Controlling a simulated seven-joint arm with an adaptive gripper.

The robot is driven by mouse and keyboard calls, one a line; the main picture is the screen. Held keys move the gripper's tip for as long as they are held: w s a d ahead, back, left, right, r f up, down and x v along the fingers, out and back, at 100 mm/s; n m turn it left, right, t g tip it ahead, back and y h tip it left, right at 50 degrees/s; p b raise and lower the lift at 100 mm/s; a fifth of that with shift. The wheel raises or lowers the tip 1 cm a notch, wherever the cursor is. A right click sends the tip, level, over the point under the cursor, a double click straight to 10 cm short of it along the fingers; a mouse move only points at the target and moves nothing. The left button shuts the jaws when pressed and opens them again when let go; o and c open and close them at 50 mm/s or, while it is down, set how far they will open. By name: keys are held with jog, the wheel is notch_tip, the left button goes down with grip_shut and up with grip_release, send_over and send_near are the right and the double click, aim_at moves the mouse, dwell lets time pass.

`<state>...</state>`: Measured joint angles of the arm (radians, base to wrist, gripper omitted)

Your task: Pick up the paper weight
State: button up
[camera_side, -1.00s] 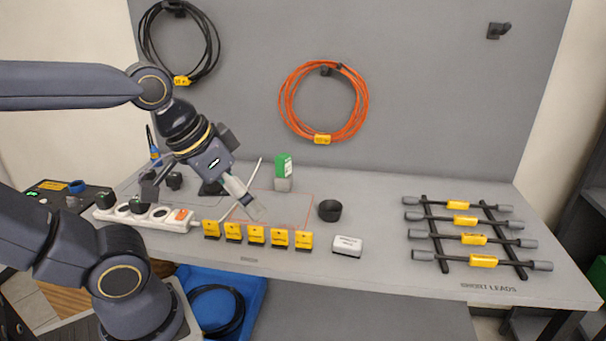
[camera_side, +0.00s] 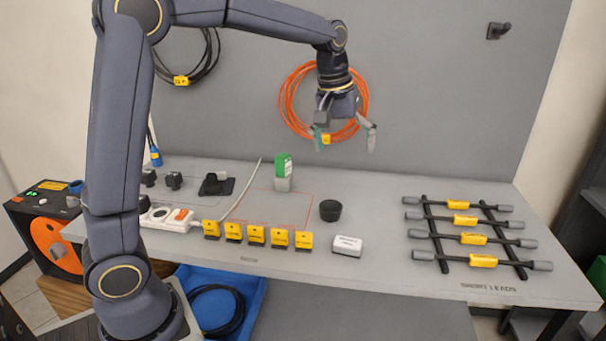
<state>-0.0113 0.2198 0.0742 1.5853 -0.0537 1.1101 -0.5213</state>
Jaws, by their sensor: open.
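A short black round block (camera_side: 330,210) sits on the grey bench, right of the red outlined area. The print is too small to read, and I cannot tell for certain which of the two is the paper weight. My gripper (camera_side: 344,143) is open and empty, pointing down with its fingers spread apart. In the picture it is above the black block, well clear of the bench and in front of the orange cable coil.
Several yellow tags (camera_side: 257,235) stand in a row left of the white box. A rack of short leads (camera_side: 465,234) fills the bench's right side. A power strip (camera_side: 170,216) is at left. Bench around the black block is clear.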

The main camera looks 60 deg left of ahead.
jog(key=g, duration=0.2)
send_over(348, 241)
notch_tip(348, 241, down, 10)
jog(key=f, duration=0.1)
jog(key=shift+g, duration=0.3)
jog(key=f, duration=1.2)
jog(key=shift+s+f, duration=0.25)
jog(key=shift+s, duration=0.1)
jog(key=shift+w+d+f, duration=0.1)
jog(key=shift+w+f, duration=0.05)
jog(key=shift+f, duration=1.4)
jog(key=shift+w+f, duration=0.15)
jog(key=shift+f, duration=1.4)
jog(key=c, duration=1.4)
jog(key=shift+r, duration=0.1)
jog(key=shift+c, duration=0.7)
jog(key=shift+r, duration=0.1)
